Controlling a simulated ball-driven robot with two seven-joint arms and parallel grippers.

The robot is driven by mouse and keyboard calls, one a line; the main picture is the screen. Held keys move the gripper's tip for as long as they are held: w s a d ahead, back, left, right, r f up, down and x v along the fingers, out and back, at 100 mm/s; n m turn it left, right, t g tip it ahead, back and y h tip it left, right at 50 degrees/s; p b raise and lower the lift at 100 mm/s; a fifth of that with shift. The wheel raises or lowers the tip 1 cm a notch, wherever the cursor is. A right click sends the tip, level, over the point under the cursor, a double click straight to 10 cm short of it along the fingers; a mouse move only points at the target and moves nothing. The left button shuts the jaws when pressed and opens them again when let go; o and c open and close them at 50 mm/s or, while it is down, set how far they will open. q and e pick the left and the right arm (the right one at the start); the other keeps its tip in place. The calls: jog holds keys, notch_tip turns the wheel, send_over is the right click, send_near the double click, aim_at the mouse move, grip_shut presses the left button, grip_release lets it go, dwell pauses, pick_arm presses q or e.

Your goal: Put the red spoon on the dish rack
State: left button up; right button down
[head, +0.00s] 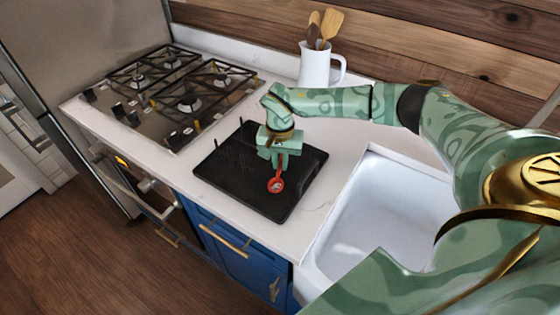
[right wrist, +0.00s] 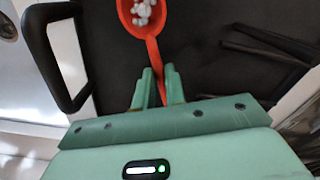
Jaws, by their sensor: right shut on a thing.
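The red spoon (head: 276,184) hangs from my right gripper (head: 280,152), bowl away from the fingers, over the black dish rack (head: 225,172) on the counter. In the right wrist view, the fingers of my right gripper (right wrist: 157,88) are shut on the handle of the spoon (right wrist: 152,48). Small white bits lie in its bowl. The dark surface of the rack (right wrist: 205,35) is behind it, with prongs to the right. I cannot tell whether the spoon touches the rack. My left gripper is not in view.
A gas stove (head: 185,95) is left of the rack and a white sink (head: 365,220) is to its right. A white jug (head: 315,68) with wooden utensils stands at the back by the wall. Bare counter (head: 335,150) lies between the rack and the sink.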

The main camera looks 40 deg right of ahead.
aim_at(280, 165)
jog(key=c, duration=1.5)
grip_release()
jog(key=shift+o, duration=0.2)
notch_tip(280, 165, up, 12)
jog(key=p, duration=0.1)
jog(key=shift+p, duration=0.35)
jog(key=shift+r, duration=0.1)
